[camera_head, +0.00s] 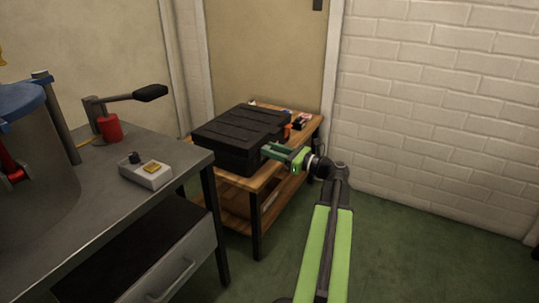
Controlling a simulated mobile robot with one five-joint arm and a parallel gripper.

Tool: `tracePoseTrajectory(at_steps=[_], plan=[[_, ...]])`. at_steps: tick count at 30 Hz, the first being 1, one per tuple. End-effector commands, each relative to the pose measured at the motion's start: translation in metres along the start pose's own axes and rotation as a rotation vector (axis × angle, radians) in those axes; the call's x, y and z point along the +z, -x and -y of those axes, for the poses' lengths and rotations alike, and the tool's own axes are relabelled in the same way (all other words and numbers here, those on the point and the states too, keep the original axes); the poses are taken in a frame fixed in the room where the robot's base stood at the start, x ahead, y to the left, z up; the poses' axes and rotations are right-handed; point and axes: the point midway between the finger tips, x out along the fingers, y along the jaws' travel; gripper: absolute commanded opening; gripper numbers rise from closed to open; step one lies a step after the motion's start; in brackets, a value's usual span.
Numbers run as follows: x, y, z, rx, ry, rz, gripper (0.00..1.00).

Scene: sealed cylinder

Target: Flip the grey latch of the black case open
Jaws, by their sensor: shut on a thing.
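The black case (240,136) stands on a small wooden table (257,185), with its ribbed lid lying flat and closed. My gripper (270,151) is at the case's right-hand front side, its fingertips touching or very near the case wall. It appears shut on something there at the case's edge. The grey latch cannot be made out; my gripper covers that part of the case. My green and black arm reaches to it from the lower right.
Small items, one orange (288,131) and one dark (301,122), lie beside the case. A grey workbench (95,185) on the left bears a small box with a knob (146,171), a red cylinder (109,128) and a black-handled lever (150,93). Green floor (400,240) is clear on the right.

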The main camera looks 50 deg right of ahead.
Motion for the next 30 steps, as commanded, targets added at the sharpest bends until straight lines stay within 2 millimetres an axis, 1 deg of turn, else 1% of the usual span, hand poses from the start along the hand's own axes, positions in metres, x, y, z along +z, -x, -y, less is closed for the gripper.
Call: tracePoseTrajectory(at_steps=[1, 6, 14, 15, 19, 20, 27, 30], plan=[[-0.009, 0.001, -0.001, 0.003, -0.002, 0.028, 0.0], [-0.005, 0.004, -0.001, 0.004, -0.002, 0.081, 0.0], [-0.002, 0.004, -0.002, 0.004, -0.002, 0.083, 0.0], [-0.002, 0.004, -0.002, 0.004, -0.002, 0.083, 0.35], [-0.002, 0.004, -0.001, 0.003, -0.002, 0.083, 0.52], [-0.002, 0.004, -0.001, 0.002, -0.002, 0.083, 0.53], [-0.002, 0.004, 0.0, 0.001, -0.001, 0.082, 0.53], [0.004, 0.004, 0.0, 0.0, -0.001, 0.082, 0.53]])
